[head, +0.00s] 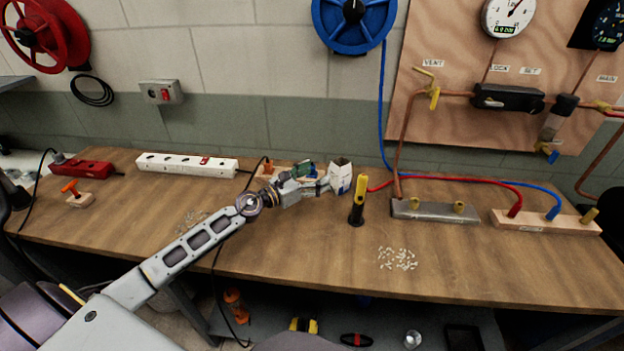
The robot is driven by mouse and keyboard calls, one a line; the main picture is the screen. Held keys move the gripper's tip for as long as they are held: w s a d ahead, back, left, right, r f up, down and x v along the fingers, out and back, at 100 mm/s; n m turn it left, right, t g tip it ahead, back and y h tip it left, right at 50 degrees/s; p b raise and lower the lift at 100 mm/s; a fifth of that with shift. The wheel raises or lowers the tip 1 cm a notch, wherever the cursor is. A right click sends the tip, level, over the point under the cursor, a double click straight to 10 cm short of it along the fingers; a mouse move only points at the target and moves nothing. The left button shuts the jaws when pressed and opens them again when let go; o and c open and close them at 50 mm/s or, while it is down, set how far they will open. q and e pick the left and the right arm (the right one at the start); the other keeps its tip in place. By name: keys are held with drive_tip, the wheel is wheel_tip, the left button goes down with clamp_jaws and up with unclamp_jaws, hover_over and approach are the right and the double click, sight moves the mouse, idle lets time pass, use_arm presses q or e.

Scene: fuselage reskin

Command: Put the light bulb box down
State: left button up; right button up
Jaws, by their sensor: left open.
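The light bulb box (341,177) is a small white carton with a dark, open-looking top. It is near the middle of the wooden workbench (300,255), toward its back half. My left arm reaches in from the lower left, and my left gripper (322,184) is at the box's left side. The gripper is open, with its fingers beside or around the box; I cannot tell whether they touch it. The box looks upright or slightly tilted, and its contact with the bench is hard to make out. My right gripper is not in view.
A yellow-and-black tool (358,200) stands just right of the box, with a red hose behind it. A grey manifold block (434,210) and a wooden block (545,222) lie farther right. A white power strip (186,165) is at left. Small white pieces (397,259) lie in front.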

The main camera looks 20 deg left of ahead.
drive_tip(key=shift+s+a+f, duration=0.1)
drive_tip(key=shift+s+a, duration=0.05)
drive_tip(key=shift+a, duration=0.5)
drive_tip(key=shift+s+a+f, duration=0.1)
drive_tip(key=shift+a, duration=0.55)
